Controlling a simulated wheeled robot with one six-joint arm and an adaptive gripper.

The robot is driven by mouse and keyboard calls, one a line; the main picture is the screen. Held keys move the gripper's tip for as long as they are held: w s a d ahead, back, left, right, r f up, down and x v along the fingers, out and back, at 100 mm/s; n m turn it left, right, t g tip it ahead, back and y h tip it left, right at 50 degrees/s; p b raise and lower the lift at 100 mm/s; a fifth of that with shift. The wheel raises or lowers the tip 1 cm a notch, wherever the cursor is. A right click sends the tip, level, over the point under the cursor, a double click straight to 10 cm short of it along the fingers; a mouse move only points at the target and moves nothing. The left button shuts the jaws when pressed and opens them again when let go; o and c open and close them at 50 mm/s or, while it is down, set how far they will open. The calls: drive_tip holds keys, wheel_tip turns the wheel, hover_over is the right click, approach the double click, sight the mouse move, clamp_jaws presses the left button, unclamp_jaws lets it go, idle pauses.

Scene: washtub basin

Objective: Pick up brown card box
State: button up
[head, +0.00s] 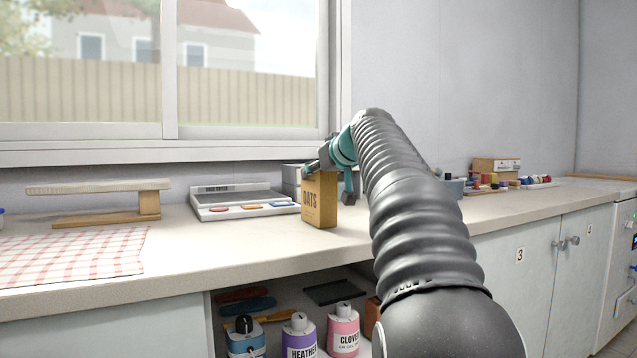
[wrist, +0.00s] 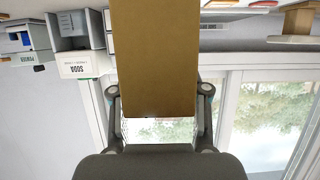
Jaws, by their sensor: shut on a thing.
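The brown card box (head: 319,202) is labelled "OATS" and is upright at the countertop, right of centre in the head view. I cannot tell whether its base touches the counter. My gripper (head: 327,168) is at the top of the box, shut on it. In the wrist view the box (wrist: 157,60) fills the middle between the two fingers of my gripper (wrist: 158,100).
A white tray-like device (head: 243,203) stands left of the box. A wooden stand (head: 100,188) and checked cloth (head: 75,255) lie further left. Several small items and a cardboard box (head: 496,166) stand at the back right. The window is behind.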

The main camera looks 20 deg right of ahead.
wheel_tip(320, 180, up, 10)
drive_tip(key=p, duration=0.4)
drive_tip(key=shift+p, duration=0.4)
drive_tip(key=shift+f, duration=0.1)
